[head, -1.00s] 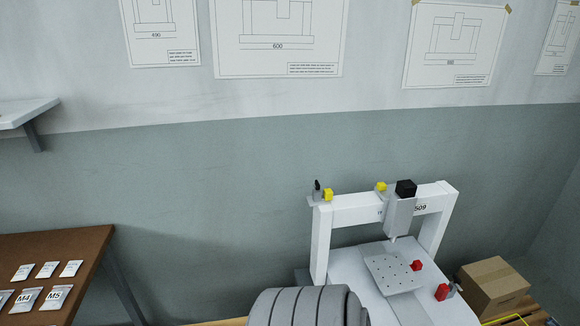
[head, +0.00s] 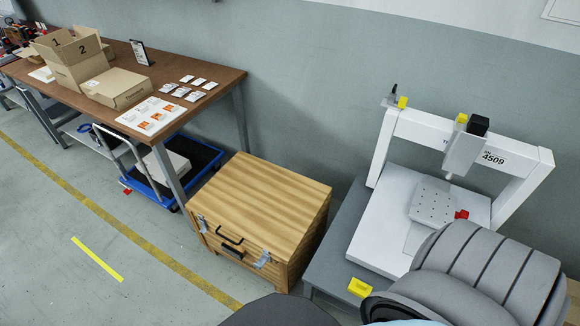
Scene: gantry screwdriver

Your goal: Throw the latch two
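A wooden case (head: 262,200) with a closed lid stands on the left of the gantry machine. Its front has a black handle (head: 230,240) and two metal latches, a left latch (head: 201,223) and a right latch (head: 262,259). Whether each latch is fastened is too small to tell. The white gantry screwdriver (head: 430,125) stands at the right, with a perforated plate (head: 433,203) under its head and a red block (head: 461,214) at the plate's edge. Neither of my grippers is in view; a grey arm link of mine covers the lower right.
A brown workbench (head: 225,80) with cartons and small packets stands at the upper left. A blue cart (head: 172,190) is below it. A yellow block (head: 360,288) is at the front edge of the grey table (head: 333,250). The floor at lower left is clear.

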